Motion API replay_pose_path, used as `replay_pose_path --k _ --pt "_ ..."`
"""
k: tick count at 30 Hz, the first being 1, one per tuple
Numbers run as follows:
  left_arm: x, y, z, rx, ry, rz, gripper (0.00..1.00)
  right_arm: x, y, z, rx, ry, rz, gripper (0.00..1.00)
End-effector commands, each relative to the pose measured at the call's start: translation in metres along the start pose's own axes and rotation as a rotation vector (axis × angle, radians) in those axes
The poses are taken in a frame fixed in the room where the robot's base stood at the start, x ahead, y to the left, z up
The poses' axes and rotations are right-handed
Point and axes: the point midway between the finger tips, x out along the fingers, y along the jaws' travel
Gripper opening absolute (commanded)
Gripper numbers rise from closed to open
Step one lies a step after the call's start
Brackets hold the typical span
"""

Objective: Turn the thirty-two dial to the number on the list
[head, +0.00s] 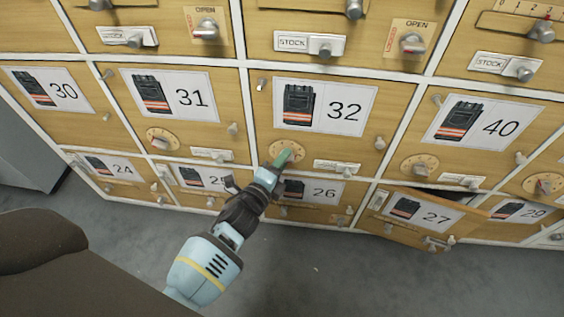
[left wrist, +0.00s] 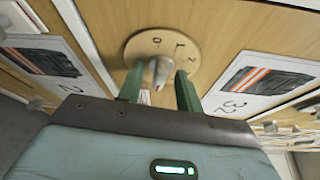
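The thirty-two dial (head: 275,149) is a round wooden disc at the lower left of the door marked 32 (head: 325,106). In the left wrist view its disc (left wrist: 188,50) carries figures around a grey knob (left wrist: 157,70), which has a small red mark. The figures 0 and 1 read most clearly. My left gripper (head: 285,156) is at this dial, and in the left wrist view its green fingers (left wrist: 160,88) stand either side of the knob with gaps showing. It is open. My right gripper is not in view. I see no list in either view.
Similar numbered doors surround this one, with door 31 (head: 180,96) left and door 40 (head: 485,127) right. Door 27 (head: 425,215) below right stands tilted outward. A STOCK slider (head: 337,167) sits right of the dial. Grey floor (head: 330,270) lies clear below.

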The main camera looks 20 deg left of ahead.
Motion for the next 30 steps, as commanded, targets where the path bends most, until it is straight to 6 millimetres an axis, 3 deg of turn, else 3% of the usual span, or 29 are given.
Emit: replay_pose_path --k 6,15,30 --pt "0.000 0.000 0.000 0.000 0.000 0.000 0.35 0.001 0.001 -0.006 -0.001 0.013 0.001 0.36" --pt "0.000 0.000 0.000 0.000 -0.001 0.000 0.00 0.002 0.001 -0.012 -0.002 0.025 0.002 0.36" --pt "0.001 0.002 0.000 -0.068 -0.002 -0.028 0.00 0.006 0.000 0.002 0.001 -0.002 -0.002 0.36"
